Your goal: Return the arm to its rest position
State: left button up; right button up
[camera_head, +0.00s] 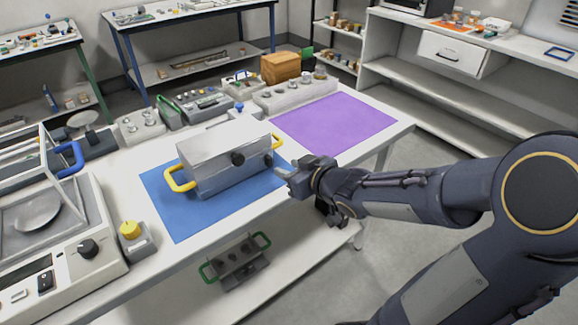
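My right arm comes in from the right in the head view. Its gripper (288,181) is just off the right end of a metal box with yellow handles (222,160), over the table's front edge. The fingers are small and seen from the side, so I cannot tell whether they are open or shut. I see nothing clearly held in them. The box stands on a blue mat (190,222) on the white table. My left gripper is not in view.
A purple mat (335,124) lies bare to the right of the box. A balance (62,245) stands at the left beside a yellow-knobbed unit (132,238). A green-handled object (237,262) is on the lower shelf. Floor is free beyond the table's right end.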

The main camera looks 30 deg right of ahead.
jog(key=s+a+r+m+g+h+p, duration=0.2)
jog(key=s+r+m+g+p, duration=0.15)
jog(key=s+r+p, duration=0.45)
jog(key=s+a+g+y+p, duration=0.2)
jog(key=s+a+g+y, duration=0.2)
jog(key=s+a, duration=0.5)
jog(key=s+n, duration=0.1)
jog(key=s, duration=0.2)
jog(key=shift+s+r+y, duration=0.35)
jog(key=shift+y, duration=0.05)
jog(key=shift+a, duration=0.1)
